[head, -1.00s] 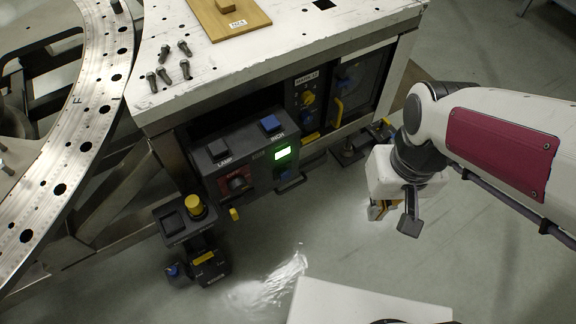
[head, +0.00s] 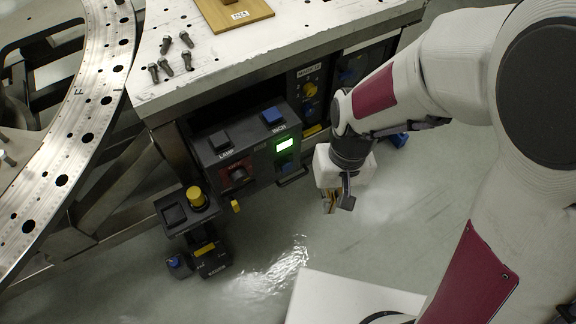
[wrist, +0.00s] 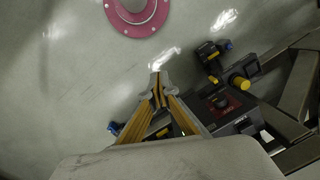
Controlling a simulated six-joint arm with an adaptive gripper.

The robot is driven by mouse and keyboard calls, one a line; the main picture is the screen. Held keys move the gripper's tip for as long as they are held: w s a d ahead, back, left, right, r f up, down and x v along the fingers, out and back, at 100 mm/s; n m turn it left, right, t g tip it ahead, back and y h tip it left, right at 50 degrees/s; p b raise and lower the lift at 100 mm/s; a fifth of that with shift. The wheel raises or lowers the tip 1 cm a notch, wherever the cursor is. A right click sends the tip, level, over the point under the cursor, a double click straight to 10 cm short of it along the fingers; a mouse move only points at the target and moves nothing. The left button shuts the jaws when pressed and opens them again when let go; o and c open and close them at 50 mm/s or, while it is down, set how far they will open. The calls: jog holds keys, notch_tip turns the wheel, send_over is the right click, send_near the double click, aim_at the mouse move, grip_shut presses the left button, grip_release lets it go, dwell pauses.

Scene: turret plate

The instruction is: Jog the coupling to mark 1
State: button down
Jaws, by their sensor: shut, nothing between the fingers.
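A dark control box (head: 246,147) under the bench carries a blue button (head: 273,116), labelled what looks like INCH, and a dark button (head: 219,139) labelled LAMP. Its front has a lit green display (head: 285,143) and a dark knob on a red plate (head: 238,174). I cannot tell which part is the coupling. My gripper (head: 329,208) is shut and empty, pointing down over the floor, right of the box and apart from it. Its fingers also show in the wrist view (wrist: 157,84).
A curved, drilled metal plate (head: 88,125) lies at left. Several bolts (head: 168,58) and a wooden board (head: 234,12) rest on the white bench top (head: 290,40). A pedestal with a yellow button (head: 196,196) stands left of the box. The floor below is mostly clear.

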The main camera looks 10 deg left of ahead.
jog(key=a+f, duration=0.4)
jog(key=f, duration=0.6)
jog(key=a+f, duration=0.5)
jog(key=f, duration=0.6)
jog(key=w+d+f+n+t+h, duration=0.15)
jog(key=f+t, duration=0.25)
jog(key=f, duration=0.7)
jog(key=w+d+f+m+t, duration=0.1)
jog(key=d+f+t, duration=0.2)
jog(key=f, duration=0.7)
jog(key=w+a+r+n+t+y, duration=0.1)
jog(key=w+a+r+t, duration=0.1)
jog(key=w+r+t, duration=0.7)
jog(key=shift+w+r+y, duration=0.35)
jog(key=shift+w+r, duration=0.4)
jog(key=shift+w, duration=0.4)
jog(key=shift+a, duration=0.15)
